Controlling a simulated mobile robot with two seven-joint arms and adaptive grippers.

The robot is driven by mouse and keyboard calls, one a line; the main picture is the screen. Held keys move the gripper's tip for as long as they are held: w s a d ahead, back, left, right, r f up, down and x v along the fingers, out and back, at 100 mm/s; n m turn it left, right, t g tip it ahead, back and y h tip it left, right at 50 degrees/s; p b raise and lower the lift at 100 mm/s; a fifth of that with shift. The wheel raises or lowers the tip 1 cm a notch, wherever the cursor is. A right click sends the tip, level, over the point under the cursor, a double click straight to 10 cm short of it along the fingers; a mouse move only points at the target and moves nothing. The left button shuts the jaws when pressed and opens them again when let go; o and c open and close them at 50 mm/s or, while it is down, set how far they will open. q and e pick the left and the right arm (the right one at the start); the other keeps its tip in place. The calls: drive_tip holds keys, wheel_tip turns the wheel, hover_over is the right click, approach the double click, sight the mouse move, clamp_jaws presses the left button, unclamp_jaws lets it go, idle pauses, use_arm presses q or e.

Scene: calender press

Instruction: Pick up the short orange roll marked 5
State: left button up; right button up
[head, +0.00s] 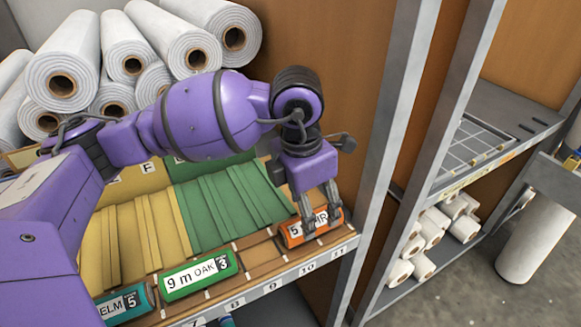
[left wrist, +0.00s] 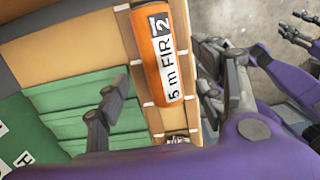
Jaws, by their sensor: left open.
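The short orange roll (head: 288,238) lies on the front ledge of the shelf, at the right end. In the left wrist view the orange roll (left wrist: 153,50) carries a white label reading "5 m FIR" and a dark square with a 2. My left gripper (head: 319,212) is open right over it and hides part of its label. In the left wrist view the left gripper's fingers (left wrist: 165,78) are apart, one on each side of the roll; I cannot tell if they touch it. What seems to be my right gripper (left wrist: 299,30) shows at the top right; its opening is unclear.
A green roll (head: 198,275) marked "9 m OAK 3" and a teal roll (head: 124,304) marked "ELM 5" lie left on the same ledge. Green and yellow slats rise behind. A grey metal post (head: 376,190) stands close right. White rolls (head: 187,45) are stacked behind.

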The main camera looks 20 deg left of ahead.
use_arm(q)
drive_tip(key=f, duration=0.3)
drive_tip(key=shift+w+d+f, duration=0.35)
drive_tip(key=shift+f, duration=0.25)
drive_tip(key=c, duration=1.2)
drive_tip(key=shift+c, duration=0.4)
use_arm(e)
drive_tip(key=shift+w+a+r, duration=0.2)
drive_tip(key=shift+w+r, duration=0.35)
drive_tip(key=shift+w, duration=0.2)
